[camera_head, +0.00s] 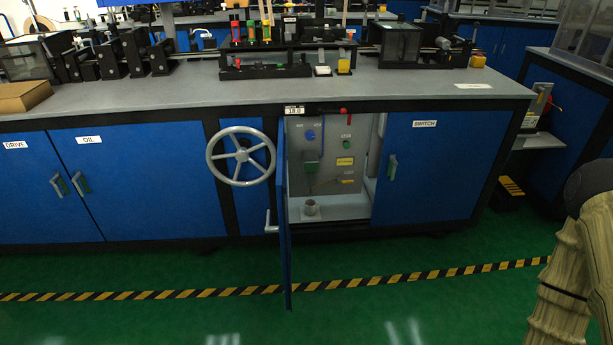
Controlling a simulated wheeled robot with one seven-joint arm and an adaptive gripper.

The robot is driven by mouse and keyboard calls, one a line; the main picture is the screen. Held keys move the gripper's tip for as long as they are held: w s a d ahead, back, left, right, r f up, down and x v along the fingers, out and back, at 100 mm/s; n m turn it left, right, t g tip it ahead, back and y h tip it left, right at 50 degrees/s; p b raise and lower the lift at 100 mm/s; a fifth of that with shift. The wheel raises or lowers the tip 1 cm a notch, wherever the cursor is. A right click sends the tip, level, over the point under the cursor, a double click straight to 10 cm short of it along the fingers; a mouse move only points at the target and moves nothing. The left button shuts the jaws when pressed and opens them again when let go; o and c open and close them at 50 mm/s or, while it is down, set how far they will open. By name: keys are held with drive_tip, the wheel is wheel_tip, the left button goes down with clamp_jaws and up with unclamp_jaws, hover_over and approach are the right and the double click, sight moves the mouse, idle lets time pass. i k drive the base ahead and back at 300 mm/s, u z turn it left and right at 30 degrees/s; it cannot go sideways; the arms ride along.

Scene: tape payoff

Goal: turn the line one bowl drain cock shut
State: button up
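A small grey cup-like fitting (310,207) stands on the cabinet floor. Small fittings low on the panel are too small to make out, so I cannot tell which is the drain cock or how it is turned. My gripper is not in view; only part of my arm shows at the lower right.
The cabinet's blue door (287,250) stands open, edge-on, toward me. A grey handwheel (241,156) is left of it. A red lever (344,111) sits above the opening. The closed SWITCH door (425,170) is right. Green floor (400,315) in front is clear, with a striped line.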

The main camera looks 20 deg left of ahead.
sight(340, 181)
drive_tip(key=u, duration=0.8)
drive_tip(key=i, duration=1.25)
drive_tip(key=u, duration=0.15)
